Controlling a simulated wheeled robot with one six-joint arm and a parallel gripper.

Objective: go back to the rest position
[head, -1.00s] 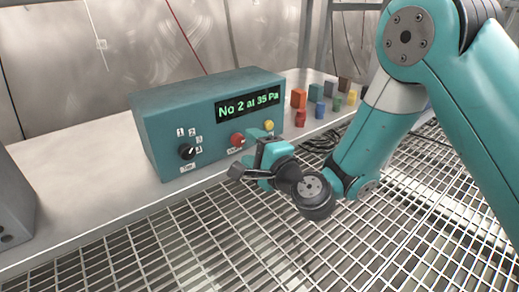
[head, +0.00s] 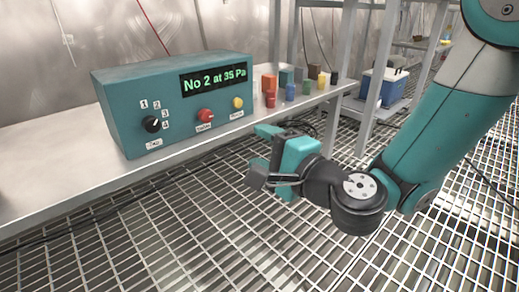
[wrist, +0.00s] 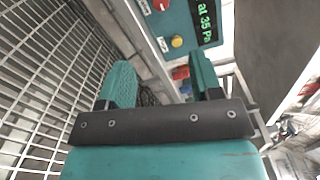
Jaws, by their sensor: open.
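My gripper (head: 262,153) hangs in the air over the grating, in front of the shelf. It is open and empty. In the wrist view the two teal fingers of my gripper (wrist: 162,82) stand apart with nothing between them. A teal control box (head: 120,105) stands on the shelf to the left of my gripper, clear of it. Its display reads "No 2 at 35 Pa". The box has a black dial (head: 152,124), a red button (head: 205,115) and a yellow button (head: 237,103). The box also shows at the top of the wrist view (wrist: 172,15).
Small coloured blocks and cylinders (head: 290,91) stand on the grey shelf (head: 60,185) right of the box. A blue cooler (head: 384,86) sits on a lower surface behind, beyond metal posts. The open floor grating (head: 200,250) in front is clear.

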